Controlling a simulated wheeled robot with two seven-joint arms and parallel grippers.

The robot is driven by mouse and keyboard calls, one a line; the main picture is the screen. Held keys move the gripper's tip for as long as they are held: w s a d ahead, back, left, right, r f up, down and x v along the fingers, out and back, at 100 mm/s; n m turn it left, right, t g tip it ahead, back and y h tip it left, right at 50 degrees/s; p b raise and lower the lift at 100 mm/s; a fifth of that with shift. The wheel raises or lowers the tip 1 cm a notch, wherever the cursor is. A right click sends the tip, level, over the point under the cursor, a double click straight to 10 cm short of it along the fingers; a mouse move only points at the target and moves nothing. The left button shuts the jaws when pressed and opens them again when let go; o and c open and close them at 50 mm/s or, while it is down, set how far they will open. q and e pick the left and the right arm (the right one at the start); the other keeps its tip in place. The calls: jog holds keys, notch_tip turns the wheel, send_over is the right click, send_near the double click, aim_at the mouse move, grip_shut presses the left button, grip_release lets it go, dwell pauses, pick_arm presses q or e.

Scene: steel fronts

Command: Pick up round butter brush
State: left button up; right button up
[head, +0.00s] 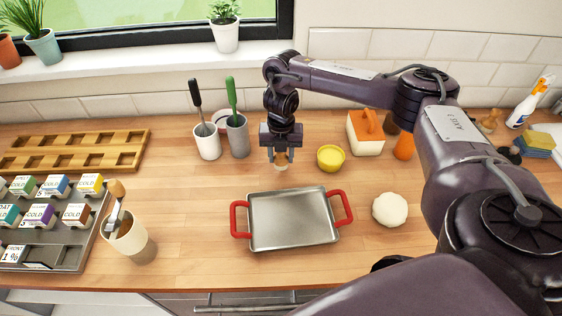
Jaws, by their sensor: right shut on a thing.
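My right gripper (281,158) points down over the wooden counter, behind the metal tray. It is shut on a small pale tan piece, which appears to be the round butter brush (282,164). Its upper part is hidden between the fingers, and only a short lower part shows. I cannot tell whether its bottom touches the counter. My left gripper is not in view.
A yellow bowl (330,158) stands just right of the gripper. Two utensil cups (238,138) stand to its left. A metal tray with red handles (293,238) lies in front, with a white round item (390,209) beside it.

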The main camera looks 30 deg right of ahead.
notch_tip(320, 180, up, 17)
jog(key=p, duration=0.3)
jog(key=shift+p, duration=0.4)
jog(key=shift+a+f, duration=0.1)
